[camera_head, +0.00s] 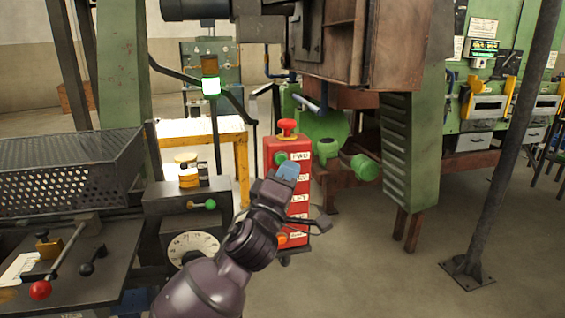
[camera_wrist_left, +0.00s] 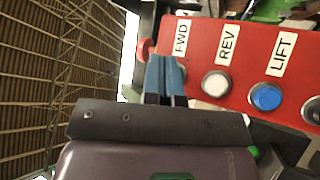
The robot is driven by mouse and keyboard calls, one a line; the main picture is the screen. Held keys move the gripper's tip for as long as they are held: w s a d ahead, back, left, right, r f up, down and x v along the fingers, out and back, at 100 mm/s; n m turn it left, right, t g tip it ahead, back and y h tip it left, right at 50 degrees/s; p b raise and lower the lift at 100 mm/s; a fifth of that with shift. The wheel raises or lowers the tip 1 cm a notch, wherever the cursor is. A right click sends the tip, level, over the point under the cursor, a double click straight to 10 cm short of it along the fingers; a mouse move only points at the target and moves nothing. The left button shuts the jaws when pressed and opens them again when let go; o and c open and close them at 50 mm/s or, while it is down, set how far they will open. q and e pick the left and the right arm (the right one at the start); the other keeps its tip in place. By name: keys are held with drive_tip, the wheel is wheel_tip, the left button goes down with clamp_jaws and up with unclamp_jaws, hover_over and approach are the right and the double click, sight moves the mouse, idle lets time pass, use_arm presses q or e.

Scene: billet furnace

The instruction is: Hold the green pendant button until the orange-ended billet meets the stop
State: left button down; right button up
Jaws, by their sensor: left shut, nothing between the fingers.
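The red pendant (camera_head: 274,150) hangs upright in the middle of the head view, with a column of labelled buttons. Its green button (camera_head: 281,159) shows beside the FWD label, just above my left gripper (camera_head: 288,172). In the left wrist view, the blue fingers of my left gripper (camera_wrist_left: 166,72) are together and empty, at the pendant face (camera_wrist_left: 205,35) below the FWD label. The green button is hidden there behind the fingers. I cannot tell whether the fingertips touch or press it. I cannot make out the orange-ended billet or the stop. My right gripper is not in view.
The pendant also carries a red mushroom button (camera_head: 287,127) on top, and a white button (camera_wrist_left: 215,83) and blue button (camera_wrist_left: 266,97) beside my fingers. A mesh guard (camera_head: 70,165) is at left. Floor at right is open around a post (camera_head: 497,160).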

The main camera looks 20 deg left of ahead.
use_arm(q)
drive_tip(key=shift+w+a, duration=0.2)
idle(0.7)
idle(0.4)
idle(0.4)
idle(0.5)
drive_tip(key=shift+w+a, duration=0.25)
drive_tip(key=shift+w, duration=0.1)
idle(0.4)
drive_tip(key=shift+w, duration=0.15)
